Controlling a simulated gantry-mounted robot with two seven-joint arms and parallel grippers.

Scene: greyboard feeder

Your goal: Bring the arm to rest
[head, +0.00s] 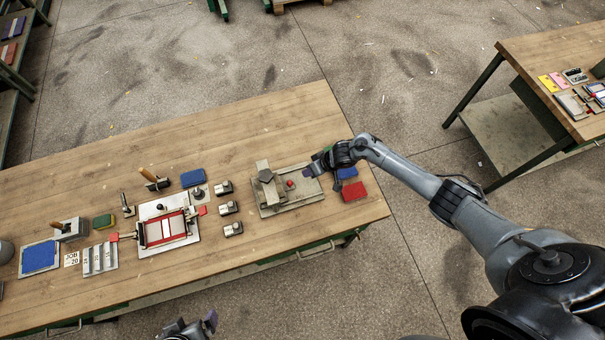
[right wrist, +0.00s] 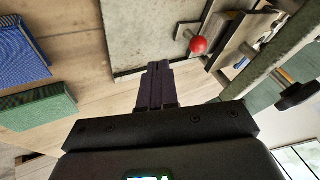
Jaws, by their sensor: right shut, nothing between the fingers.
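My right arm reaches in from the right, and its gripper (head: 312,168) is over the right part of the workbench. The gripper is beside the grey feeder fixture (head: 300,200) with its red knob (head: 290,184). In the right wrist view the dark purple fingers (right wrist: 158,85) are together and empty. The red knob (right wrist: 198,45) shows there just beyond and right of the fingertips. My left gripper (head: 205,322) shows only in part at the bottom edge of the head view, off the bench's front edge; its jaw state is unclear.
A blue block (head: 347,172) and a red block (head: 354,190) lie right of the fixture. Small metal blocks (head: 229,208), a red-framed press (head: 167,228) and a blue pad (head: 40,257) lie further left. Another bench (head: 540,50) stands at the right, with open floor between.

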